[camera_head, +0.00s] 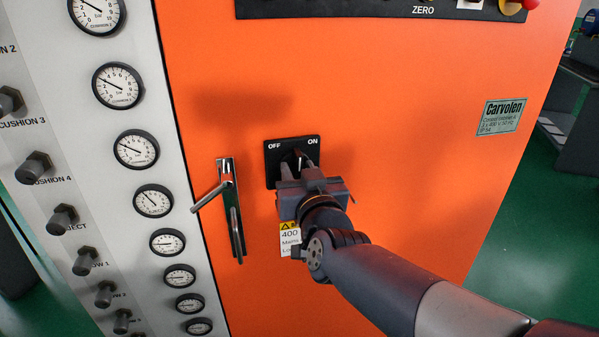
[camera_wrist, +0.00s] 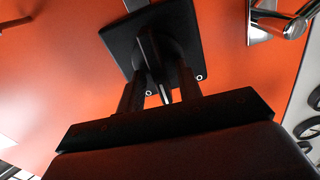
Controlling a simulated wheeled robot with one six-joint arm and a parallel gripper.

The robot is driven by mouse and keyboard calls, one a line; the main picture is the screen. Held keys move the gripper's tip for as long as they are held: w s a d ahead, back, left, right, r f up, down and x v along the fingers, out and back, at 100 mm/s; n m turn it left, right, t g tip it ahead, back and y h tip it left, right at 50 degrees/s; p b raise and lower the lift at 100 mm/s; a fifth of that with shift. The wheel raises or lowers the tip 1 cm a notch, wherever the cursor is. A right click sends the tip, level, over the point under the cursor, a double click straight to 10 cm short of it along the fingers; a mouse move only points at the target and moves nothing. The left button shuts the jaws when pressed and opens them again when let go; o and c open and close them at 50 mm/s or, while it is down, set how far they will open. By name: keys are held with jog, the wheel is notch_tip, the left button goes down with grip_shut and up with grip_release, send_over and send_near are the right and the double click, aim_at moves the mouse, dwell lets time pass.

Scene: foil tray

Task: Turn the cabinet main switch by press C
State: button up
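The main switch is a black square plate (camera_head: 273,168) marked OFF at left and ON at right, on the orange cabinet door. Its black knob (camera_head: 298,157) is partly hidden behind my gripper (camera_head: 300,170) in the head view. The wrist view shows the switch plate (camera_wrist: 192,35) and the knob's narrow handle (camera_wrist: 152,55). My gripper (camera_wrist: 160,88) points at the switch, with its two fingers apart, one on each side of the handle. Gaps show between the handle and the fingers. The exact setting of the handle is hard to tell.
A metal door handle (camera_head: 229,200) stands out left of the switch. A panel of gauges (camera_head: 136,150) and knobs (camera_head: 34,167) fills the left.

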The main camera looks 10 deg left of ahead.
jog(key=shift+c, duration=0.5)
grip_shut()
jog(key=shift+f+m+b, duration=0.1)
jog(key=shift+m+b, duration=0.3)
jog(key=shift+w+d+m+b, duration=0.1)
jog(key=shift+d+m+b, duration=0.05)
jog(key=shift+m+b, duration=1.4)
jog(key=shift+w+d+m+b, duration=0.1)
jog(key=shift+m+b, duration=0.85)
jog(key=shift+m, duration=1.1)
jog(key=shift+o, duration=0.5)
grip_release()
jog(key=shift+s, duration=0.1)
